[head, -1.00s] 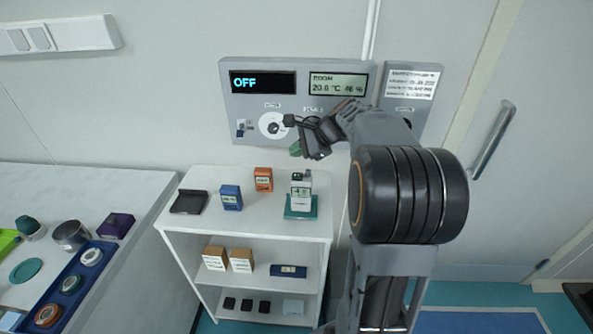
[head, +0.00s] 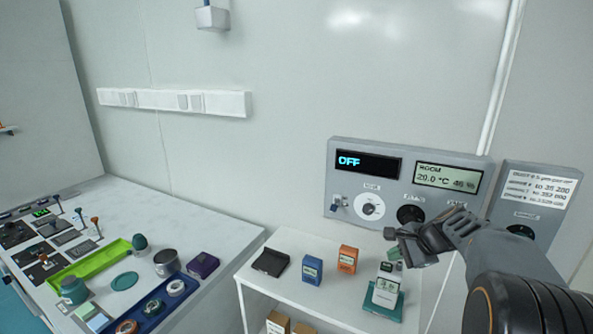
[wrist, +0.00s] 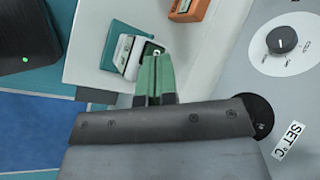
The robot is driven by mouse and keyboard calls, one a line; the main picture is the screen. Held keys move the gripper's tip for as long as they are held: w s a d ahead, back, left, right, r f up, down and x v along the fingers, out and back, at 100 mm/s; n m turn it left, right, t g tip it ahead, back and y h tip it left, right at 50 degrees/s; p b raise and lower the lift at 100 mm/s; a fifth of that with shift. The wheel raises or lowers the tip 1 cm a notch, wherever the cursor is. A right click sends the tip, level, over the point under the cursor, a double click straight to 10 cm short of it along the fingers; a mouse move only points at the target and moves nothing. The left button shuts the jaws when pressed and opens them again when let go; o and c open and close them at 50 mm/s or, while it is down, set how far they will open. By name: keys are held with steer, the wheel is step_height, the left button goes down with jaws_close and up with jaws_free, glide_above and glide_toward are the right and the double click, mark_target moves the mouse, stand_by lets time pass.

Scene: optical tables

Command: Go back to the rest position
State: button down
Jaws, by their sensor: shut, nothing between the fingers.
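My gripper (head: 393,254) shows at the lower right of the head view, in front of the wall panel's lower edge and above the white shelf unit. Its green fingers also show in the wrist view (wrist: 155,72), closed together with nothing between them. They point towards the shelf top, near a white device on a teal base (wrist: 132,54). My dark arm link fills the lower right corner of the head view. The grey wall panel (head: 345,225) reads OFF on its left display (head: 368,165).
The shelf unit's top (head: 285,243) carries a black tray (head: 270,262), a blue box (head: 312,269), an orange box (head: 347,259) and the white device (head: 386,289). A light table (head: 215,225) with a blue tray (head: 190,297) stands at left. Open wall lies above.

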steer(key=s+a+f+n+h, duration=0.1)
steer(key=s+a+n+h, duration=0.1)
steer(key=s+a+n, duration=0.3)
steer(key=s+a+f+n+g+h, duration=0.1)
steer(key=s+a+n+h, duration=0.2)
steer(key=s+a+n, duration=0.3)
steer(key=s+n, duration=0.4)
steer(key=s, duration=0.4)
steer(key=shift+s+a+f+n, duration=0.15)
steer(key=shift+s+a+n, duration=0.05)
steer(key=shift+s+n, duration=0.1)
stand_by(1.5)
